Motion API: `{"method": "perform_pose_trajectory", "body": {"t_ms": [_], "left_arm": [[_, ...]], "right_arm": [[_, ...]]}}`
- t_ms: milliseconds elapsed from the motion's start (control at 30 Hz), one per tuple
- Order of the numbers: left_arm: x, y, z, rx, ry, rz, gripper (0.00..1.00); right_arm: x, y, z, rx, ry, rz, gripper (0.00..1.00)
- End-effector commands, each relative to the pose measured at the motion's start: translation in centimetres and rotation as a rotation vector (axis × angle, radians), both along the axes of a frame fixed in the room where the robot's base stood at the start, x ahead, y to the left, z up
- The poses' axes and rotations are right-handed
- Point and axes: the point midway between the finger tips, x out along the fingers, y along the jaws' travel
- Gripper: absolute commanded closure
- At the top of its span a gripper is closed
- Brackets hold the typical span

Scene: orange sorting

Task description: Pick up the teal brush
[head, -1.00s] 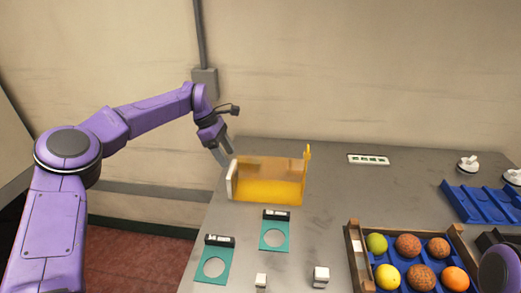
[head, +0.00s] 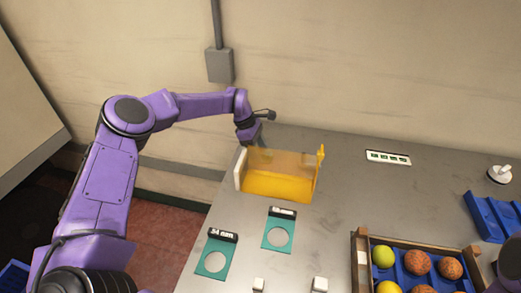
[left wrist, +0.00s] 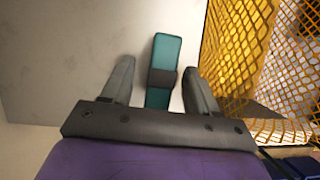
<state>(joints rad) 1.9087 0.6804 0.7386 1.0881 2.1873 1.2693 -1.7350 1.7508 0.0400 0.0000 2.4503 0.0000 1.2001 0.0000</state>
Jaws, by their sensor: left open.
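The teal brush (left wrist: 165,50) shows in the left wrist view as a teal bar with a dark band around its middle. It lies between the two fingers of my left gripper (left wrist: 157,68), with visible gaps on both sides. The fingers are open and not touching it. In the head view my left gripper (head: 247,140) is low at the far left edge of the table, behind the yellow bin (head: 278,187). The brush is hidden there. My right gripper is not seen.
Yellow mesh (left wrist: 235,60) stands close right of the left fingers. Two teal cards with round holes (head: 212,262) lie in front of the bin. A crate (head: 430,246) of fruit stands at the right. The table's middle is clear.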

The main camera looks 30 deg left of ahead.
Motion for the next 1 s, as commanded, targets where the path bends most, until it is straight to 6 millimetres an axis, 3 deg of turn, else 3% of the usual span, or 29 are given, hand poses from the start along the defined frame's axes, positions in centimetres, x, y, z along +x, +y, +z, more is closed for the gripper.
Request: {"method": "perform_pose_trajectory", "body": {"t_ms": [300,467,800,1000], "left_arm": [[0.1,-0.4,-1.1,0.000,-0.001,0.002,0.44],[0.1,-0.4,-1.0,0.000,-0.001,0.002,0.96],[0.1,-0.4,-0.8,0.001,-0.003,0.001,0.97],[0.2,-0.4,1.7,-0.002,-0.005,0.001,0.97]], "right_arm": [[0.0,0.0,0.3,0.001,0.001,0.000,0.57],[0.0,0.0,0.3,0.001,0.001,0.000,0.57],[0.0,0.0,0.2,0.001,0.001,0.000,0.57],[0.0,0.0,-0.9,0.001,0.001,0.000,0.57]]}}
